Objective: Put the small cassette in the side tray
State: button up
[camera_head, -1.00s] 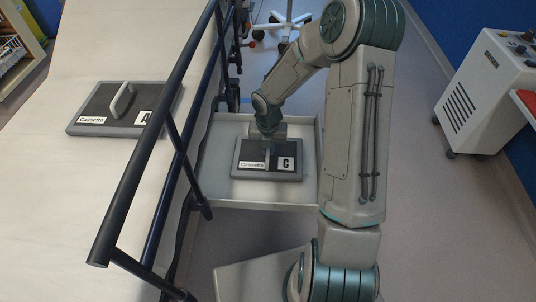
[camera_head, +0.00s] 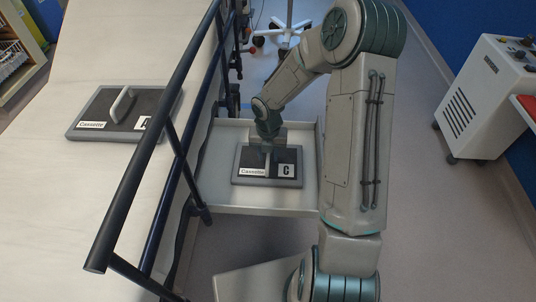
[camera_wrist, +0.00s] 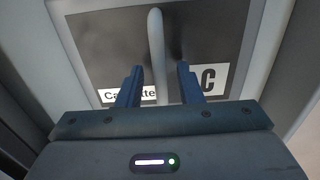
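The small cassette (camera_head: 250,180), dark with a grey rim and a "C" label, lies flat in the side tray (camera_head: 225,201). It also fills much of the wrist view (camera_wrist: 100,45), with its upright light handle (camera_wrist: 157,45) in the middle. My gripper (camera_head: 267,147) is over the cassette; in the wrist view its fingers (camera_wrist: 159,69) stand on either side of the handle, with a visible gap on both sides. The gripper is open. Its fingertips partly hide the handle in the head view.
A larger cassette labelled "A" (camera_head: 100,103) lies on the stretcher (camera_head: 75,190) at left. The dark side rail (camera_head: 138,190) runs between stretcher and tray. A white machine (camera_head: 490,95) stands at right, with clear floor before it. A wheeled stand base (camera_head: 282,32) is behind the tray.

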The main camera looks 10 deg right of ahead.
aim_at(268, 154)
notch_tip(268, 154, up, 11)
jog(key=p, duration=0.4)
jog(key=s+r+m, duration=0.7)
jog(key=s+m, duration=0.3)
jog(key=m, duration=0.6)
jog(key=s+r+m+t, duration=0.1)
jog(key=s+r+m, duration=0.7)
jog(key=m, duration=0.8)
jog(key=s, duration=0.3)
jog(key=shift+d+r, duration=0.2)
jog(key=shift+d, duration=0.1)
jog(key=shift+s, duration=0.1)
